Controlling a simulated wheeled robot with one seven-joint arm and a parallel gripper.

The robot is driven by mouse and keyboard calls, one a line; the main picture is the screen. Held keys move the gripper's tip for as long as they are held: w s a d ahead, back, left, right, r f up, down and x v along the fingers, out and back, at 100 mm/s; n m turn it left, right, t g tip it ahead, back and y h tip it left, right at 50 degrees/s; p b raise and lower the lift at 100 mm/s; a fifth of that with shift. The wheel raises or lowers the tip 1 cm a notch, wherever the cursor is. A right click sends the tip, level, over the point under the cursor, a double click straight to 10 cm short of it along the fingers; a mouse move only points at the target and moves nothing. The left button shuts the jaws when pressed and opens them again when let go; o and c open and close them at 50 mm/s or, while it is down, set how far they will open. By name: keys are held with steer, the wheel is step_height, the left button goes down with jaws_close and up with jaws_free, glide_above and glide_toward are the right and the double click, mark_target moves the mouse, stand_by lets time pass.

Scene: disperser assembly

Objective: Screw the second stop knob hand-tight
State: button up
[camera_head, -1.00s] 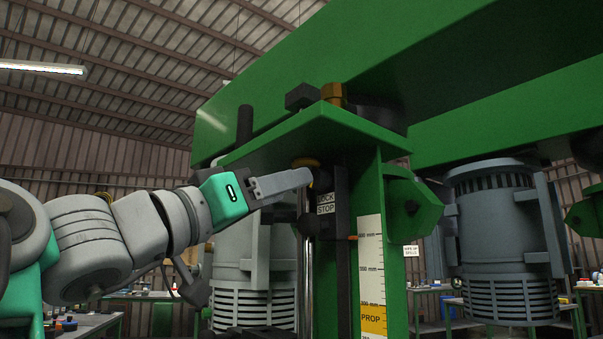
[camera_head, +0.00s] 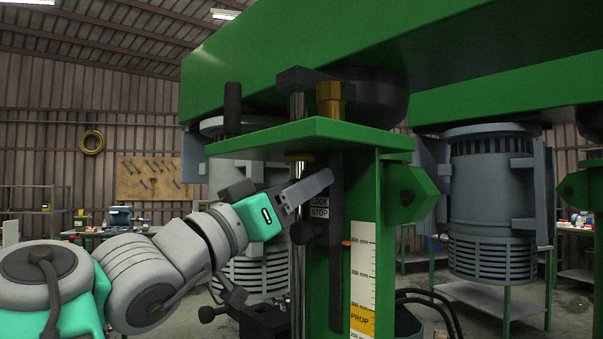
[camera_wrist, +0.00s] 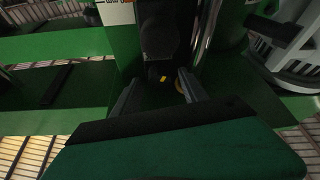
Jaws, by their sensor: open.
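The green machine column carries a LOCK STOP label (camera_head: 319,206). Any knob behind the fingers in the head view is hidden.
A green plate (camera_head: 310,137) juts out above my gripper. A height scale (camera_head: 361,275) is on the column to the right. A bright vertical rod (camera_head: 298,285) stands left of the column. A grey motor (camera_head: 490,205) hangs at the right.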

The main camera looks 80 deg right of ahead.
steer(key=shift+c, duration=0.5)
jaws_close()
